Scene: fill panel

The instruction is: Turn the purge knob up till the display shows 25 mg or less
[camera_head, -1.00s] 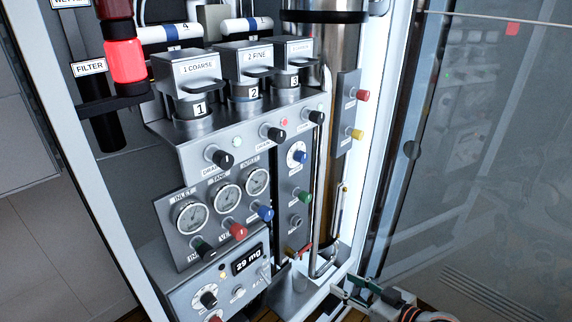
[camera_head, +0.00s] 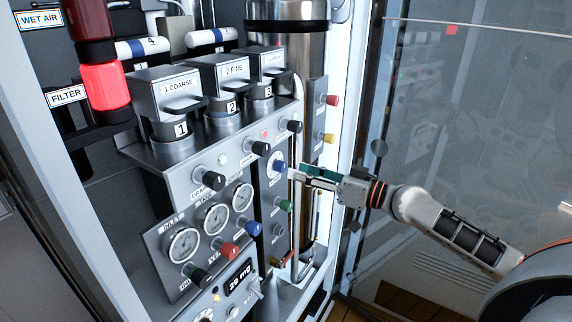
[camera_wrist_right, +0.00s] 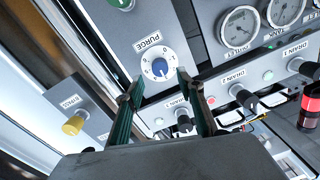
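The purge knob (camera_head: 281,167) is a small blue knob on a white round dial, on the narrow grey panel. In the right wrist view the blue purge knob (camera_wrist_right: 159,67) sits under the label PURGE. My right gripper (camera_head: 302,174) is just right of the knob, its fingers pointing at it. In the wrist view the fingers of my right gripper (camera_wrist_right: 156,84) are apart, with the dial between and slightly beyond their tips; contact cannot be told. The display (camera_head: 240,283) reads 29 mg. My left gripper is not in view.
A green knob (camera_head: 284,205) is below the purge knob, and a black drain knob (camera_head: 261,148) is up and left. Yellow (camera_head: 328,138) and red (camera_head: 332,100) knobs stick out at the right. A glass door (camera_head: 460,120) stands open on the right.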

